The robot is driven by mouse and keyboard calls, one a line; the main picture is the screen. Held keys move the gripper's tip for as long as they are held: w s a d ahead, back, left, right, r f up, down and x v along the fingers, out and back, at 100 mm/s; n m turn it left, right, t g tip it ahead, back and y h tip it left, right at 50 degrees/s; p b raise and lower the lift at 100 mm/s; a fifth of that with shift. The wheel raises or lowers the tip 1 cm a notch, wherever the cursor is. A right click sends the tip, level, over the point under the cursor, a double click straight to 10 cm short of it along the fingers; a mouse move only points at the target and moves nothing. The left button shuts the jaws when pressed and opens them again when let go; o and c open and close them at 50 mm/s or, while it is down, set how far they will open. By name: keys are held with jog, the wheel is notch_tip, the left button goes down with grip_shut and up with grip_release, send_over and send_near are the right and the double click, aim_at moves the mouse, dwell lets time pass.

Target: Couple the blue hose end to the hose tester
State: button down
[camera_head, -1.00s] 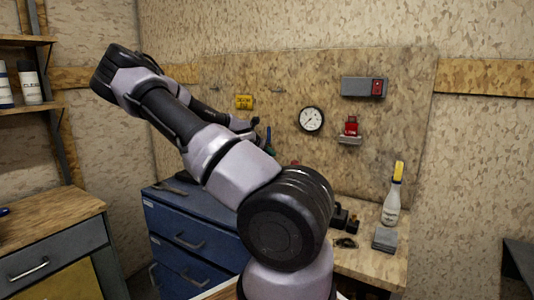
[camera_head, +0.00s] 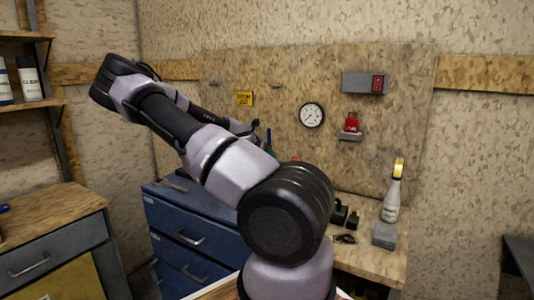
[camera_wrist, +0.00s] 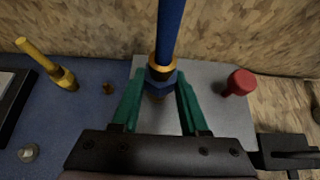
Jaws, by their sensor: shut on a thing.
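A blue hose (camera_wrist: 170,30) comes down from the top of the wrist view and ends in a brass collar with a blue nut (camera_wrist: 160,76). My gripper (camera_wrist: 160,92) has green fingers, one on each side of this hose end, and is shut on it. The hose end is over a grey plate (camera_wrist: 215,90), which looks like part of the hose tester. What lies under the hose end is mostly hidden, so I cannot tell whether it touches a port. A red knob (camera_wrist: 238,83) stands at the plate's right. In the head view my arm mostly hides the gripper.
A yellow hose with a brass end (camera_wrist: 62,76) lies left of the plate on the blue surface (camera_wrist: 90,125). A small brass piece (camera_wrist: 108,88) and a round metal piece (camera_wrist: 28,153) are nearby. A dial gauge (camera_head: 312,115) hangs on the back board. A bottle (camera_head: 392,195) stands right.

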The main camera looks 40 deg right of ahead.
jog(key=shift+c, duration=1.7)
grip_release()
jog(key=v, duration=1)
jog(key=shift+s+a+r, duration=0.2)
jog(key=shift+a+r, duration=0.05)
jog(key=shift+a, duration=0.05)
